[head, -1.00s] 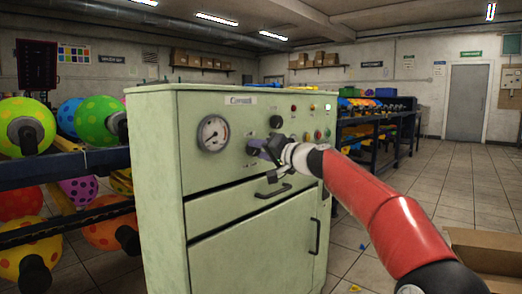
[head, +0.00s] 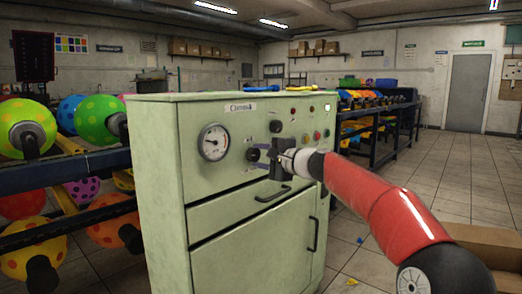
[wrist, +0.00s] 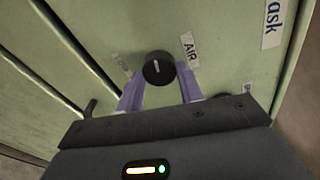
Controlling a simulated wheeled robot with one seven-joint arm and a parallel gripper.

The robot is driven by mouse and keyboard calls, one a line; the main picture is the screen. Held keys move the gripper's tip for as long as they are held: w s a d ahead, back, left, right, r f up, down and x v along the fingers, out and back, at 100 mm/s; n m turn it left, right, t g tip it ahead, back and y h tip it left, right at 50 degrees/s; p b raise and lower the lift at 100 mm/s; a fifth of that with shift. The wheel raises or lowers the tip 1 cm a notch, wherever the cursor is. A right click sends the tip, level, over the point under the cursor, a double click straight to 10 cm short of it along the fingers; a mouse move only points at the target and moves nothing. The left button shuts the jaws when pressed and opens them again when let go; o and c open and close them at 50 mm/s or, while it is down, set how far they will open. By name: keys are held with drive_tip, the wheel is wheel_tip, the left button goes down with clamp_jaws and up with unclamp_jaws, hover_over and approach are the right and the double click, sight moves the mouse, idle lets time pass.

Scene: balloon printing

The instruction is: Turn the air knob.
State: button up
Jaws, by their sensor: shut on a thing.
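The air knob (wrist: 158,68) is round and black with a white mark, beside a label reading AIR (wrist: 189,48). It is on the front of a pale green cabinet (head: 250,235). My gripper (wrist: 159,84) has its two purple fingers on either side of the knob and is shut on it. In the head view my gripper (head: 262,155) reaches the panel to the right of a round white gauge (head: 214,142), and the knob is largely hidden by the fingers there.
Another black knob (head: 276,126) and small coloured buttons (head: 317,136) are on the panel. A drawer handle (head: 272,194) lies just below my gripper. Racks of balloons (head: 30,128) stand at the left.

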drive_tip(key=m+p, duration=0.4)
drive_tip(key=m, duration=0.1)
drive_tip(key=shift+w+m+g, duration=0.1)
drive_tip(key=shift+m+g, duration=0.2)
drive_tip(key=shift+g, duration=0.1)
drive_tip(key=shift+d+f+m+y+p, duration=0.1)
drive_tip(key=shift+m+y+p, duration=0.2)
drive_tip(key=shift+m+p, duration=0.7)
drive_tip(key=shift+f, duration=0.1)
drive_tip(key=o, duration=1)
drive_tip(key=b+v, duration=0.1)
drive_tip(key=v, duration=0.6)
drive_tip(key=shift+s+d+b, duration=0.25)
drive_tip(key=shift+d+b, duration=0.05)
drive_tip(key=shift+b, duration=0.1)
